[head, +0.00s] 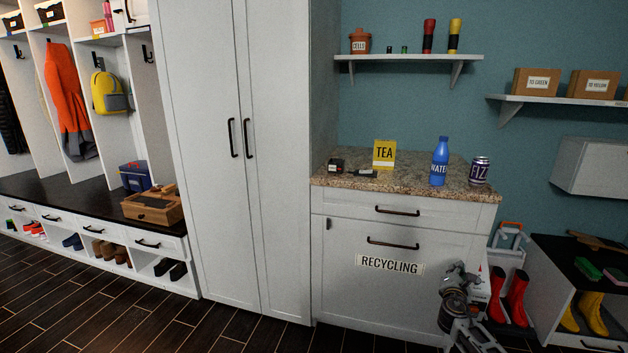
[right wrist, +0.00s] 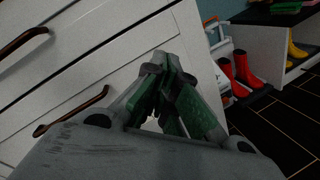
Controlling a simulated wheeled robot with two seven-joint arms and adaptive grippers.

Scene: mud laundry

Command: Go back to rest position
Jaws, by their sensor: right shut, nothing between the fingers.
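My right gripper (head: 456,270) is in the lower right of the head view, in front of the white recycling cabinet (head: 340,290) and just right of its "RECYCLING" label. In the right wrist view, the right gripper (right wrist: 166,62) has its green-sided fingers brought together at the tips, with nothing held between them. The cabinet front with its dark handles fills the left of that view. I cannot tell the exact gap between fingers and cabinet. My left gripper is in neither view.
The granite counter (head: 470,188) holds a blue water bottle (head: 440,161), a can (head: 479,170), a yellow tea sign (head: 384,154) and small dark items. Red boots (head: 517,297) and a low shoe cabinet (head: 557,263) stand right of the gripper. Dark floor (head: 235,330) lies clear at left.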

